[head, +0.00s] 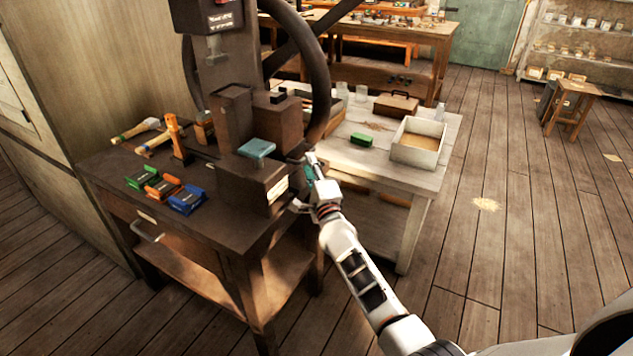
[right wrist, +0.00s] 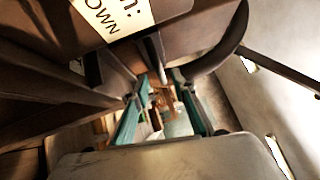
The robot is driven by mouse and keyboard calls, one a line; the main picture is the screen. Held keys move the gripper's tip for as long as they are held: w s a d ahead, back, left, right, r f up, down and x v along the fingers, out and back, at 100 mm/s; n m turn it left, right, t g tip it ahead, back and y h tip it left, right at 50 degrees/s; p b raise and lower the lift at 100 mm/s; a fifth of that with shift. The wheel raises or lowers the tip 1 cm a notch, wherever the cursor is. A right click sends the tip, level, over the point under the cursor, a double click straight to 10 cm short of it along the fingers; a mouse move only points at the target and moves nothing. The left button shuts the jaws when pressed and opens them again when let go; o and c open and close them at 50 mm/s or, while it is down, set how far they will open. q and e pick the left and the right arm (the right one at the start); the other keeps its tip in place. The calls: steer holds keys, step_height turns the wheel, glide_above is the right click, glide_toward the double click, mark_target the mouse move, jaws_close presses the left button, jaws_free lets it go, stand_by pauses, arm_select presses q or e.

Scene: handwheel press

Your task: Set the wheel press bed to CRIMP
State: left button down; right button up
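The dark press (head: 235,115) stands on a dark wooden bench, with its large handwheel (head: 321,75) on the right side. A teal block (head: 256,148) sits on top of the front box (head: 240,180). A pale label (head: 278,189) is on the box's right face, too small to read there. Part of it shows in the right wrist view (right wrist: 112,16), with the letters "OWN" legible. My right gripper (head: 306,183) is beside the box, below the wheel's lower rim. In the wrist view its teal fingers (right wrist: 162,110) are apart, and I see no clear grasp. My left gripper is out of view.
Green, orange and blue blocks (head: 186,200) and hammers (head: 139,131) lie on the bench's left. A pale table (head: 385,172) behind the arm holds a green block (head: 362,140) and an open box (head: 418,150). The floor at right is mostly clear.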

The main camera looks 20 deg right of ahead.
steer(key=s, duration=0.7)
steer(key=shift+a+f, duration=0.25)
steer(key=shift+f, duration=0.15)
